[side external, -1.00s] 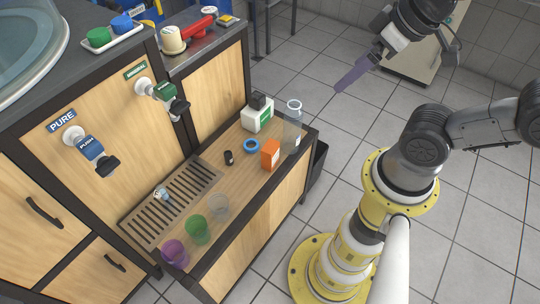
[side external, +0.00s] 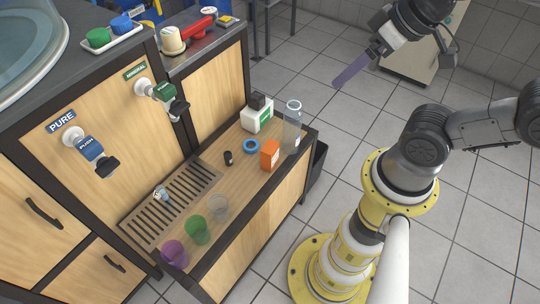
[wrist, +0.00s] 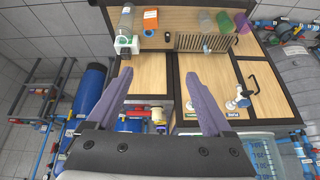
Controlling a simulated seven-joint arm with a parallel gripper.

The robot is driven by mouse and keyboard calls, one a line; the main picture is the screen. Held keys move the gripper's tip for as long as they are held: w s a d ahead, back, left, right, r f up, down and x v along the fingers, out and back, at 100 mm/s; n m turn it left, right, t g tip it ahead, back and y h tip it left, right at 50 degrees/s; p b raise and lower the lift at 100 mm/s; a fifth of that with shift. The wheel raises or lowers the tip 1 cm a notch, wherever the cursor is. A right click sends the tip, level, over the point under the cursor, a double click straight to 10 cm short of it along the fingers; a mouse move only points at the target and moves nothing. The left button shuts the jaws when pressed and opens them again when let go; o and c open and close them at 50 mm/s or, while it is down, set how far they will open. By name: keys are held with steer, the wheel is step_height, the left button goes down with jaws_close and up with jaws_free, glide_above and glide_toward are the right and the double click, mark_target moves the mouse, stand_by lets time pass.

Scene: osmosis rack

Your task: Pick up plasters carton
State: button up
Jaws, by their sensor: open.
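An orange carton with a white label, which I take to be the plasters carton (side external: 270,155), stands upright on the wooden counter shelf (side external: 232,180) near its front edge. Its print is too small to read. It also shows at the top of the wrist view (wrist: 150,19). My gripper (side external: 337,83) is in the air to the right of the shelf, well away from the carton. In the wrist view my gripper (wrist: 158,74) has its two purple fingers spread apart with nothing between them.
Near the carton are a clear bottle (side external: 292,128), a white and green box (side external: 257,115), a blue ring (side external: 251,146) and a small black item (side external: 228,158). Clear (side external: 219,207), green (side external: 197,230) and purple (side external: 175,254) cups stand at the left front, beside a slotted drain tray (side external: 150,228).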

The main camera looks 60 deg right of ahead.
steer(key=w+r+m+t, duration=0.1)
steer(key=w+r+m, duration=0.2)
steer(key=m+g, duration=0.7)
steer(key=m, duration=0.5)
glide_above(272, 146)
step_height(272, 146, down, 35)
steer(key=shift+f, duration=0.55)
step_height(272, 146, down, 8)
steer(key=shift+r, duration=0.2)
steer(key=shift+w+a+f, duration=0.1)
steer(key=shift+a+f, duration=0.05)
steer(key=shift+f, duration=1.3)
steer(key=shift+w+a+f, duration=0.1)
steer(key=shift+f, duration=1.3)
steer(key=shift+c, duration=0.2)
